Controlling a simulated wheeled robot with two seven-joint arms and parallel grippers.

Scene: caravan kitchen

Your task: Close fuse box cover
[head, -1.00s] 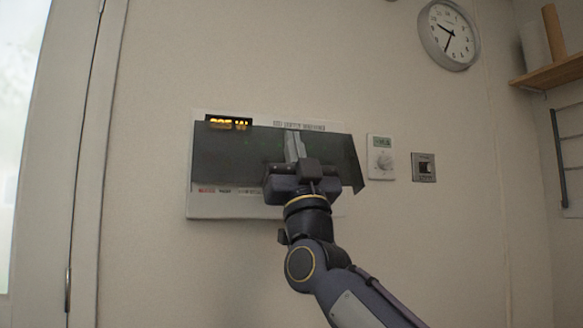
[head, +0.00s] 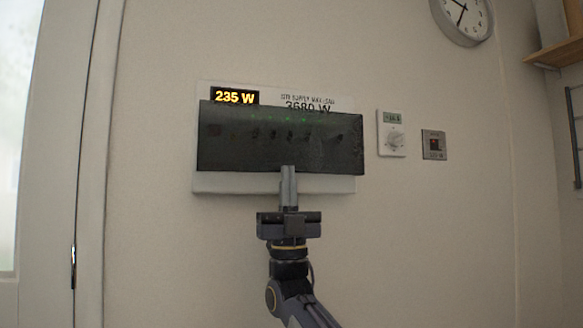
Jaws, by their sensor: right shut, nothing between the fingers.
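The fuse box (head: 230,184) is a white panel on the wall with a lit display reading 235 W at its top left. Its dark see-through cover (head: 225,150) hangs down over the middle of the panel, with small green lights and dark switches faintly visible behind it. The white lower strip of the box shows below the cover. My right gripper (head: 288,172) is shut and empty, its fingertips pointing up at the cover's lower edge. I cannot tell whether they touch it. My left gripper is not in view.
A white thermostat dial (head: 391,134) and a small grey switch plate (head: 433,145) are on the wall right of the box. A clock (head: 463,18) and a wooden shelf (head: 555,50) are at the upper right. A door frame (head: 85,160) stands at left.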

